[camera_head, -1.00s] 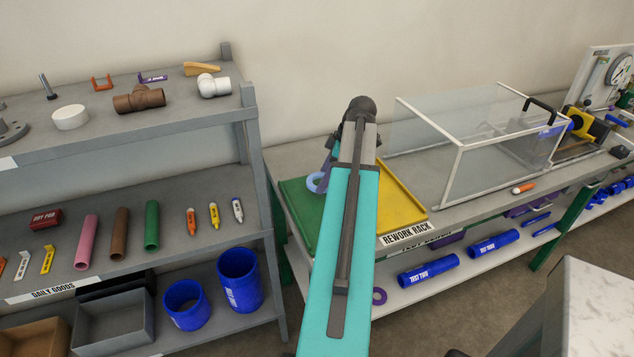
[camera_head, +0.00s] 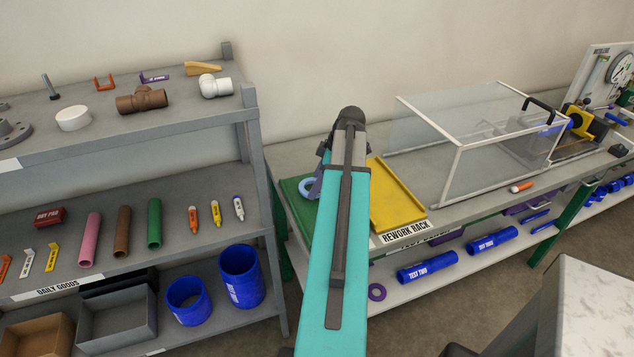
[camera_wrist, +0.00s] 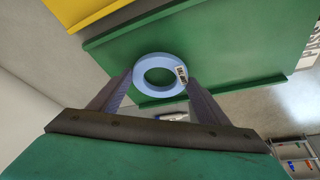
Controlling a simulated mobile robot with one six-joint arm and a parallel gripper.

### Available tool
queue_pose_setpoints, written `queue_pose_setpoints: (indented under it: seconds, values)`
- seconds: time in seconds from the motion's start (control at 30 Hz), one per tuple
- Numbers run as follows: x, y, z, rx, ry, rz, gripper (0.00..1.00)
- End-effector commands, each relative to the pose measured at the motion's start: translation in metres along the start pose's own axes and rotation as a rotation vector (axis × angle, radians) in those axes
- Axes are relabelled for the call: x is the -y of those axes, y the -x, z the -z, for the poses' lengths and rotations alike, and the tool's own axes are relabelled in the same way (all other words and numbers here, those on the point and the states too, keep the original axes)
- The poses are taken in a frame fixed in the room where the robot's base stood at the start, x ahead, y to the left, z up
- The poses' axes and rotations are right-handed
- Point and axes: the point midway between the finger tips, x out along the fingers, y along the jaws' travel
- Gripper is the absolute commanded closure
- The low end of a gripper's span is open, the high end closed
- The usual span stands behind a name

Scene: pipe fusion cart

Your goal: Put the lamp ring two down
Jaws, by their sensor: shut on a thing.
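The lamp ring (camera_wrist: 160,59) is a light blue ring with a small white label. My gripper (camera_wrist: 160,80) is shut on it, one finger on each side, in the wrist view. In the head view, the ring (camera_head: 303,187) shows at the left of my arm, over the green tray (camera_head: 290,190) on the bench. My gripper (camera_head: 317,184) is partly hidden there by my arm. The green tray fills much of the wrist view (camera_wrist: 215,45) behind the ring. I cannot tell whether the ring touches the tray.
A yellow tray (camera_head: 405,215) labelled REWORK RACK lies right of the green one. A clear box (camera_head: 480,150) stands further right. A grey shelf unit (camera_head: 262,190) stands close on the left.

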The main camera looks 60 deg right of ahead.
Motion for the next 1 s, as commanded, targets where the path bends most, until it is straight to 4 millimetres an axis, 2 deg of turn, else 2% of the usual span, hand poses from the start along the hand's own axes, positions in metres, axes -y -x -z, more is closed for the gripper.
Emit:
queue_pose_setpoints:
  seconds: [0.2,0.63,0.67,0.73,1.0]
  values:
    - [0.000,-0.009,-0.004,0.000,-0.001,-0.001,0.55]
    - [0.000,-0.013,-0.006,0.000,-0.001,-0.001,0.55]
    - [0.000,-0.012,-0.006,0.000,-0.001,-0.001,0.25]
    - [0.000,-0.012,-0.006,0.000,-0.002,-0.001,0.13]
    - [0.000,-0.011,-0.006,0.000,-0.002,-0.001,0.11]
